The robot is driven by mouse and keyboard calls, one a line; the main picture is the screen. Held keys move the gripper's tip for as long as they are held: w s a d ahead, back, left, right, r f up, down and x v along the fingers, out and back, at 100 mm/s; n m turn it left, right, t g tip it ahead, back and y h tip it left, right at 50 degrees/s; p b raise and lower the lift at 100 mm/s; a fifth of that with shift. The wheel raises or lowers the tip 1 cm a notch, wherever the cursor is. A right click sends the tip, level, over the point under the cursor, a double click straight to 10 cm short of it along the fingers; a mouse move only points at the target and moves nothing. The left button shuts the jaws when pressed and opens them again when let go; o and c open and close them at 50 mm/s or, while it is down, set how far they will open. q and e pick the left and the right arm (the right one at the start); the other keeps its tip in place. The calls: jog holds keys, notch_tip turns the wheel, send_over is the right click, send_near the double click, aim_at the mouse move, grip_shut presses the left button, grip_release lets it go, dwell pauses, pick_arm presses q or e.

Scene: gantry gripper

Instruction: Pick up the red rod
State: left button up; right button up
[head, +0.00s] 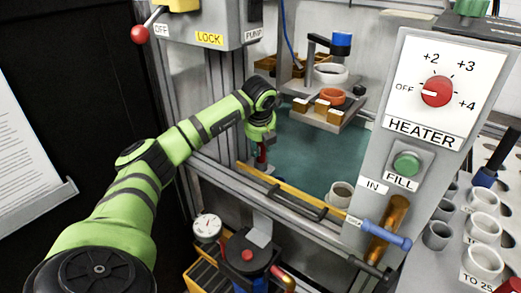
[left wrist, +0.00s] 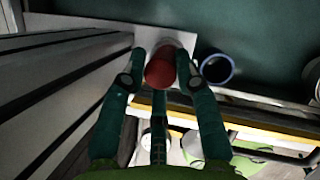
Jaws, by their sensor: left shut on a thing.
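The red rod (head: 262,154) is upright below my left gripper (head: 262,142) in the head view, at the left end of the teal tank floor. In the left wrist view the rod's round red end (left wrist: 159,70) lies between the fingers of my left gripper (left wrist: 162,66), which is shut on it. A pale plate (left wrist: 120,42) lies beneath the rod; whether the rod's foot touches it I cannot tell. My right gripper is not in view.
A yellow bar (head: 290,190) runs along the tank's front edge. Grey frame posts (head: 220,95) stand close left of my gripper. A hanging carrier with orange blocks (head: 320,112) is right of it. A dark blue-rimmed ring (left wrist: 217,68) lies beside the rod.

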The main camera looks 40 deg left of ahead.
pick_arm(q)
notch_tip(320, 180, up, 2)
jog(key=shift+w+r, duration=0.1)
jog(key=shift+r, duration=0.05)
jog(key=d+r+p, duration=0.2)
jog(key=d+r, duration=0.4)
jog(key=d, duration=0.5)
jog(key=shift+w+d+r, duration=0.3)
jog(key=shift+d, duration=0.05)
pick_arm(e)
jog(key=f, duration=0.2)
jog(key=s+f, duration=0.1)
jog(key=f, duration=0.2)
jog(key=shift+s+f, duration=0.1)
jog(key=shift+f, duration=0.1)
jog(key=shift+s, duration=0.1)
